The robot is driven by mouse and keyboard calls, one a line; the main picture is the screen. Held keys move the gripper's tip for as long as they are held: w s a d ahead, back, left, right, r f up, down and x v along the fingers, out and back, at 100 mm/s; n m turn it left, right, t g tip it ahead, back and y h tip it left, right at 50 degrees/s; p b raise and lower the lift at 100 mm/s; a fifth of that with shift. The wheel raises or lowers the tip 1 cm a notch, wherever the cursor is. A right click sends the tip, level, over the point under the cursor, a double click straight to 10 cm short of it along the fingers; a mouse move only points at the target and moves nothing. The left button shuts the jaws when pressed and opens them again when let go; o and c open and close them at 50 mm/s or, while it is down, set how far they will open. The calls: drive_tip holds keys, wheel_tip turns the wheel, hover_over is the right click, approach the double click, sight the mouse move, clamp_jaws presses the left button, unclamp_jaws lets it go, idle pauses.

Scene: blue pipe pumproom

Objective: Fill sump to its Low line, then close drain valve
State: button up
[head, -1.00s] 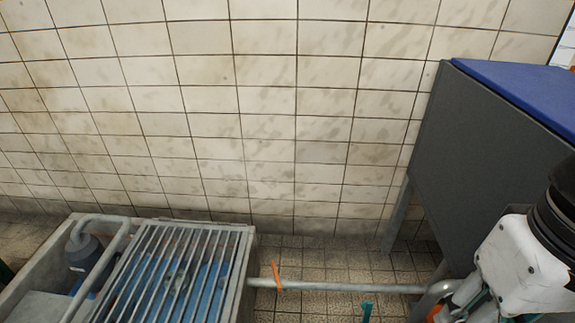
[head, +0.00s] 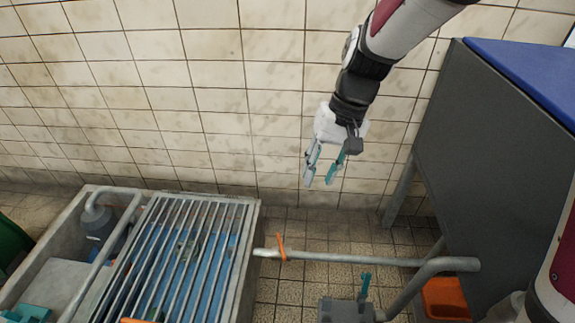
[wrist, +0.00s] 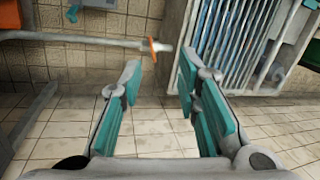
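The concrete sump (head: 252,225) is at the lower left in the head view, with blue showing under its bar grate (head: 180,250). A grey pipe (head: 350,259) runs from the right to the sump's side and has an orange lever (head: 281,247) standing across it. The lever also shows in the wrist view (wrist: 153,47). A teal handle (head: 365,287) stands on a grey valve body (head: 345,311) at the bottom. I cannot tell which is the drain valve. No Low line is readable. My gripper (head: 322,178) is open and empty, above and apart from the pipe; its fingers show in the wrist view (wrist: 155,80).
A grey cabinet (head: 490,170) with a blue top stands on the right. An orange bin (head: 445,298) is below it. A grey pump-like unit (head: 97,222) sits in the sump's left part. A tiled wall is behind.

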drive_tip(key=w+a+f+p, duration=0.1)
drive_tip(key=w+a+f, duration=0.2)
drive_tip(key=f, duration=0.3)
drive_tip(key=w+a+f, duration=0.3)
drive_tip(key=w+f, duration=0.1)
drive_tip(key=f, duration=0.2)
drive_tip(key=n+h+p, duration=0.2)
drive_tip(key=h, duration=0.1)
approach(281, 245)
drive_tip(key=shift+t, duration=0.4)
drive_tip(key=f+b, duration=0.1)
drive_tip(key=f, duration=0.2)
drive_tip(key=f+b, duration=0.2)
drive_tip(key=f, duration=0.1)
drive_tip(key=f+b, duration=0.2)
drive_tip(key=f, duration=0.1)
drive_tip(key=shift+s+d+f, duration=0.15)
drive_tip(key=shift+s, duration=0.2)
clamp_jaws()
